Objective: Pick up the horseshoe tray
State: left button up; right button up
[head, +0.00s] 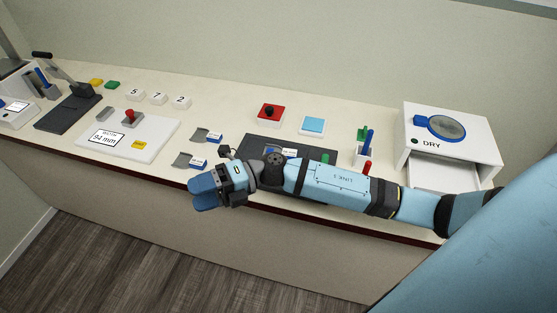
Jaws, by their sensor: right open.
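My right arm reaches in from the right across the counter. Its gripper (206,192) has blue fingers pointing left, hangs over the front edge of the counter and holds nothing that I can see. Two small grey trays with white-and-blue labels lie close by: a rear tray (200,134) and a front tray (181,160), just behind and left of the gripper. I cannot tell which is the horseshoe tray. Another labelled item (289,152) lies on a dark mat (262,142), partly hidden by my arm. My left gripper is not in view.
A white board (160,132) with a red knob (129,115) lies left of the trays. A lever press (68,112) stands farther left. A red button box (271,111), a blue square (313,124), a pen holder (361,155) and a white DRY box (480,142) stand right.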

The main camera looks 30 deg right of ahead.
jog(key=w+d+f+n+g+h+b, duration=0.2)
jog(key=d+f+n+g+h, duration=0.1)
jog(key=d+n+g+h, duration=0.25)
notch_tip(320, 180, up, 2)
jog(key=n+t+h+b, duration=0.2)
jog(key=n+t+h, duration=0.1)
jog(key=h, duration=1)
send_over(290, 152)
jog(key=f, duration=0.7)
jog(key=shift+s+a+f+p, duration=0.1)
jog(key=shift+a+f+p, duration=0.15)
jog(key=shift+a+p, duration=0.1)
jog(key=shift+d+f+p, duration=0.15)
jog(key=shift+f+p, duration=0.1)
jog(key=shift+f, duration=1.1)
jog(key=shift+d+f+p, duration=0.15)
jog(key=shift+f+p, duration=0.1)
jog(key=shift+f, duration=1.1)
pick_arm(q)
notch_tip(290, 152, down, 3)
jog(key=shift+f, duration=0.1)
pick_arm(e)
jog(key=c, duration=1.1)
jog(key=shift+o, duration=0.2)
jog(key=shift+r, duration=0.1)
